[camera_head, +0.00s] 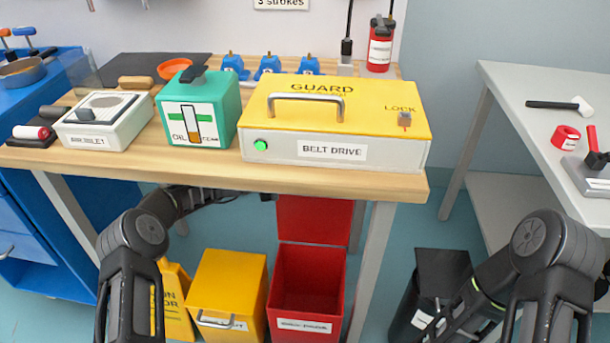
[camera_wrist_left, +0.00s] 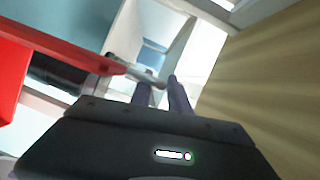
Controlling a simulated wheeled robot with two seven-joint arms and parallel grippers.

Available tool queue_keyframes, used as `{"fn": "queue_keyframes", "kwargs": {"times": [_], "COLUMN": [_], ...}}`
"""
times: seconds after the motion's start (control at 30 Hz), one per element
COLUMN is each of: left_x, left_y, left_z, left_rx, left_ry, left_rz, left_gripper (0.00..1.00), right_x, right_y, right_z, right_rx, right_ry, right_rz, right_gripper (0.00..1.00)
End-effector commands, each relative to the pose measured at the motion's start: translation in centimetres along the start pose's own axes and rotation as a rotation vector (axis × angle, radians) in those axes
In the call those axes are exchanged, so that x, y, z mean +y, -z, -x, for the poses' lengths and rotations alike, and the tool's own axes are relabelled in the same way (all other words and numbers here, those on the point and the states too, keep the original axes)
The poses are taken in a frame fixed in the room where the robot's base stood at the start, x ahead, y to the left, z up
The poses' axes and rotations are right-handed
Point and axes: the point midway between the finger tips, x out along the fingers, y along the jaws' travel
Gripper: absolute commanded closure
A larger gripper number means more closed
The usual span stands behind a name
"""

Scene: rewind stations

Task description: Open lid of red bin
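The red bin (camera_head: 304,285) stands on the floor under the front of the wooden table, with a white label on its front. Its red lid (camera_head: 314,220) stands upright at the back edge, and the bin's inside shows from above. My left arm reaches under the table, and the tabletop hides its gripper in the head view. My right gripper is out of view.
A yellow bin (camera_head: 228,285) stands just left of the red bin, beside a yellow floor sign (camera_head: 175,300). A black bin (camera_head: 440,270) is at the right. The wooden table edge (camera_head: 330,180) and its leg (camera_head: 372,270) bound the space around the red bin.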

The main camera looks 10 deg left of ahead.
Motion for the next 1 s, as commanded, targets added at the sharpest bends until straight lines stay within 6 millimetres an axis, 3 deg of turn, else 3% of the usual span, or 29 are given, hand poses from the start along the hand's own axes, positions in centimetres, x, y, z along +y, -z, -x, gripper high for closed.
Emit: {"fn": "queue_keyframes", "kwargs": {"times": [0.13,0.47,1.0], "left_x": [0.0,0.0,0.0], "left_y": [0.0,0.0,0.0], "left_z": [0.0,0.4,7.5], "left_rx": [0.000,-0.001,-0.001], "left_ry": [0.000,0.000,0.000], "left_rz": [0.000,0.000,0.000], "left_gripper": [0.66,0.66,0.66], "right_x": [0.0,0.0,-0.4], "right_y": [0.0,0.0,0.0], "right_z": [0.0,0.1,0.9], "right_rx": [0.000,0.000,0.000], "right_ry": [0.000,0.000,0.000], "right_rz": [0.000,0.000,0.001], "right_gripper": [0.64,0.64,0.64]}}
